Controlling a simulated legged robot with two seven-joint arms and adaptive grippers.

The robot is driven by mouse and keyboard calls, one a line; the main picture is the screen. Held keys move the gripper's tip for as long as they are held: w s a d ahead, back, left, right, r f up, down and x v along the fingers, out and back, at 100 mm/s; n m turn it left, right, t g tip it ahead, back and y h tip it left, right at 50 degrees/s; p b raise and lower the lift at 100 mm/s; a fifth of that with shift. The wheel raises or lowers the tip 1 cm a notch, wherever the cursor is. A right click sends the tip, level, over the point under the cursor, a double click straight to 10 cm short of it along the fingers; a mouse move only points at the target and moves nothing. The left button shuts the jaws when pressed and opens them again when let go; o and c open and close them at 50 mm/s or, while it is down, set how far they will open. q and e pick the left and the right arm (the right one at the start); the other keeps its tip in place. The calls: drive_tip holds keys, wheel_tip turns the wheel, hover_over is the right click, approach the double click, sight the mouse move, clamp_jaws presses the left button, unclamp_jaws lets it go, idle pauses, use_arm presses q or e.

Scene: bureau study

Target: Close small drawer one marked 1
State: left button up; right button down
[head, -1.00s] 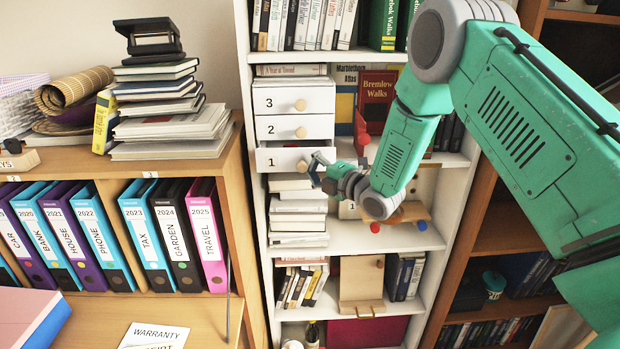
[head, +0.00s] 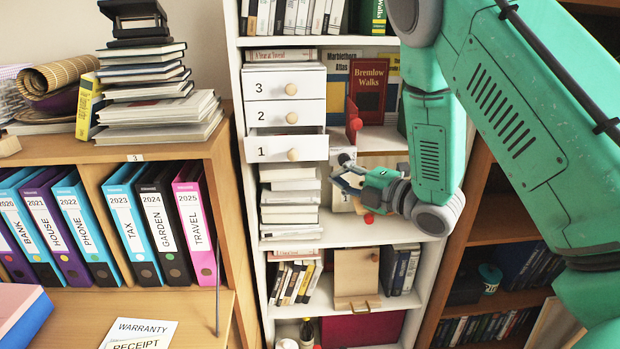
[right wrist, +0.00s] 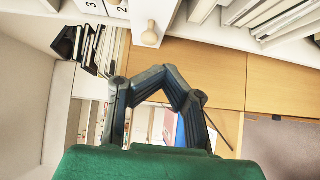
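Small drawer one (head: 270,149) is a white drawer marked 1 with a round wooden knob (head: 293,154). It is the lowest of the stack and stands partly open, its front ahead of the drawers above, with a dark gap over its top edge. My right gripper (head: 343,178) is below and to the right of the knob, apart from it. In the right wrist view the fingertips (right wrist: 168,75) meet and hold nothing. The drawer's front (right wrist: 152,14) and knob also show at the top there. My left gripper is not in view.
Drawers two (head: 270,116) and three (head: 270,88) look shut. A red book (head: 369,85) stands right of the stack. Books (head: 290,200) are piled on the shelf below. A wooden cabinet with ring binders (head: 130,220) is at the left.

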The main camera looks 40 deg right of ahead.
sight(301, 148)
drive_tip(key=s+a+r+b, duration=0.1)
drive_tip(key=s+a+b, duration=0.3)
drive_tip(key=a+b, duration=0.15)
drive_tip(key=shift+t+h, duration=0.3)
drive_tip(key=w, duration=0.4)
drive_tip(key=w+d, duration=0.1)
drive_tip(key=w, duration=0.3)
drive_tip(key=w+d+p, duration=0.1)
drive_tip(key=w, duration=0.3)
drive_tip(key=shift+w+d, duration=0.15)
drive_tip(key=shift+w, duration=0.05)
drive_tip(key=shift+w+a+r, duration=0.1)
drive_tip(key=shift+w+a, duration=0.1)
drive_tip(key=shift+w, duration=0.05)
drive_tip(key=w+d, duration=0.2)
drive_tip(key=w, duration=0.1)
drive_tip(key=w+d, duration=0.1)
drive_tip(key=w, duration=0.1)
drive_tip(key=shift+w, duration=0.25)
drive_tip(key=shift+s+d+r, duration=0.1)
drive_tip(key=shift+d+r, duration=0.05)
drive_tip(key=shift+r, duration=0.1)
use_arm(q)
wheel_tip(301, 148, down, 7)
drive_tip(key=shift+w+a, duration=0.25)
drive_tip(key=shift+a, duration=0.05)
